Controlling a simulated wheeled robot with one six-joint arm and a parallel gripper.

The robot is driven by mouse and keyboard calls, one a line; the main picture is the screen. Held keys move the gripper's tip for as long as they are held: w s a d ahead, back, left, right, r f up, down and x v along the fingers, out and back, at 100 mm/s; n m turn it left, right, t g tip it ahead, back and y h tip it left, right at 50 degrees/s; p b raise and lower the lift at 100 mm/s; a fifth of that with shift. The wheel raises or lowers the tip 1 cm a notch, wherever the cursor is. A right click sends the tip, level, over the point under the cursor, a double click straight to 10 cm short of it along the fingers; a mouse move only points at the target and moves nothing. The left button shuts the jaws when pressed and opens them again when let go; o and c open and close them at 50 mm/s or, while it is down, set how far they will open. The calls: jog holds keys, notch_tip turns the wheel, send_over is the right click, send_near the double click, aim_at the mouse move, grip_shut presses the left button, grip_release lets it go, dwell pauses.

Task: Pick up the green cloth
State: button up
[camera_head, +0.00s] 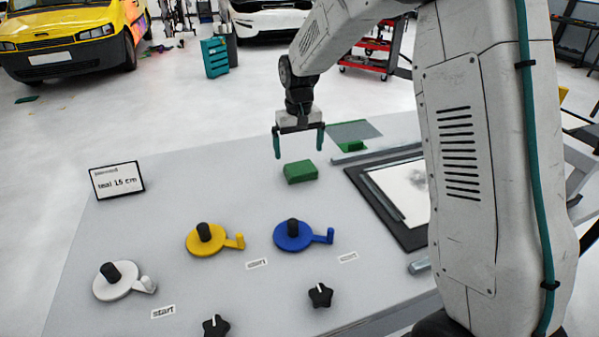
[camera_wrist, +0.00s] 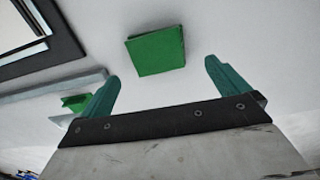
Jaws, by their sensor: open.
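The green cloth (camera_head: 300,172) looks like a small folded green block lying flat on the grey table (camera_head: 150,205). In the wrist view the green cloth (camera_wrist: 156,51) shows beyond and between the fingertips. My gripper (camera_head: 299,142) hangs above the table, just over and behind the cloth in the head view. Its two teal fingers are spread apart with nothing between them, as the wrist view also shows at my gripper (camera_wrist: 162,78). The fingers do not appear to touch the cloth.
A black-framed board (camera_head: 408,236) lies to the right. White, yellow (camera_head: 206,240) and blue (camera_head: 293,236) handled discs and black knobs stand in front. A sign (camera_head: 117,180) stands left.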

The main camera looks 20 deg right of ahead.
aim_at(300, 168)
notch_tip(300, 168, down, 7)
jog(key=shift+s+d+r, duration=0.1)
jog(key=shift+s+r, duration=0.05)
jog(key=shift+r, duration=0.05)
jog(key=c, duration=0.9)
